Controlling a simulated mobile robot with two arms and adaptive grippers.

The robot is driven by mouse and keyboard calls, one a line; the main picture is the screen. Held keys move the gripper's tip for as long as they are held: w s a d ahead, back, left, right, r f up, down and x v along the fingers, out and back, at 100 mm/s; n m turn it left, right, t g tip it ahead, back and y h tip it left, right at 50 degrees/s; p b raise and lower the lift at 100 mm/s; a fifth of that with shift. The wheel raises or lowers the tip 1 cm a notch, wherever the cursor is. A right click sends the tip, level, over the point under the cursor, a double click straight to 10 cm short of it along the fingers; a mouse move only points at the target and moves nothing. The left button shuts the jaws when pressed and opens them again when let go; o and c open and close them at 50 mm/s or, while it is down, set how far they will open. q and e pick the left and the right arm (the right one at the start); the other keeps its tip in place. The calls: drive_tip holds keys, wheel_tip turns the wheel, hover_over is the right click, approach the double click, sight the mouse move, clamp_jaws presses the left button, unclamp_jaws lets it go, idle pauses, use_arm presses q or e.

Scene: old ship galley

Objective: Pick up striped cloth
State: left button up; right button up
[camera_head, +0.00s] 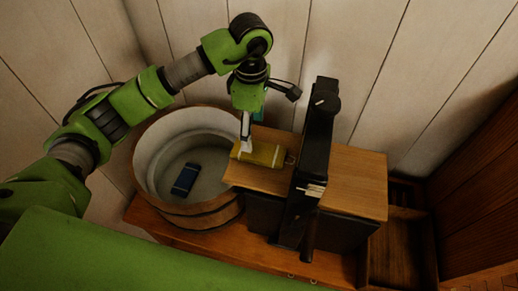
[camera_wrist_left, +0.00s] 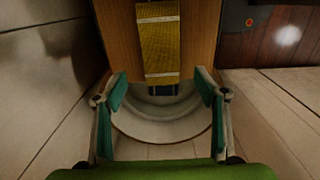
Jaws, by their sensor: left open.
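A yellow cloth (camera_head: 264,153) with pale bands across its ends lies flat on a wooden top beside the round tub. In the left wrist view the cloth (camera_wrist_left: 161,40) runs up the middle of the wood, its near end by the board's edge. My left gripper (camera_head: 247,128) is over the cloth's left end and hides part of it in the head view. In the left wrist view my left gripper (camera_wrist_left: 160,80) has its teal fingers spread wide, one to each side of the cloth, with nothing between them. Whether it touches the cloth cannot be told. My right gripper is not in view.
A round wooden tub (camera_head: 155,143) stands left of the cloth, with a dark blue object (camera_head: 185,179) inside. A tall dark post-like fixture (camera_head: 312,160) rises just right of the cloth. Bare wooden top (camera_head: 357,184) lies beyond it. Plank walls (camera_head: 370,60) close the back.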

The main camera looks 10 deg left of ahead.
sight(254, 150)
use_arm(q)
drive_tip(key=shift+f, duration=0.7)
drive_tip(key=shift+w+f, duration=0.15)
drive_tip(key=shift+f, duration=0.2)
drive_tip(key=shift+s+f+p, duration=0.25)
drive_tip(key=shift+f+p, duration=0.7)
drive_tip(key=shift+p, duration=0.25)
wheel_tip(254, 150, down, 2)
drive_tip(key=shift+f+p, duration=0.25)
drive_tip(key=shift+p, duration=0.35)
drive_tip(key=shift+f, duration=0.35)
drive_tip(key=shift+d+f, duration=0.1)
drive_tip(key=shift+f, duration=0.15)
drive_tip(key=c, duration=1.3)
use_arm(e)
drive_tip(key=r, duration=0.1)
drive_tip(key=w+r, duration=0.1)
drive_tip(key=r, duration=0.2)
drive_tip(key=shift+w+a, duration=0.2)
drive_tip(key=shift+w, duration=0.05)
use_arm(q)
drive_tip(key=shift+r, duration=0.1)
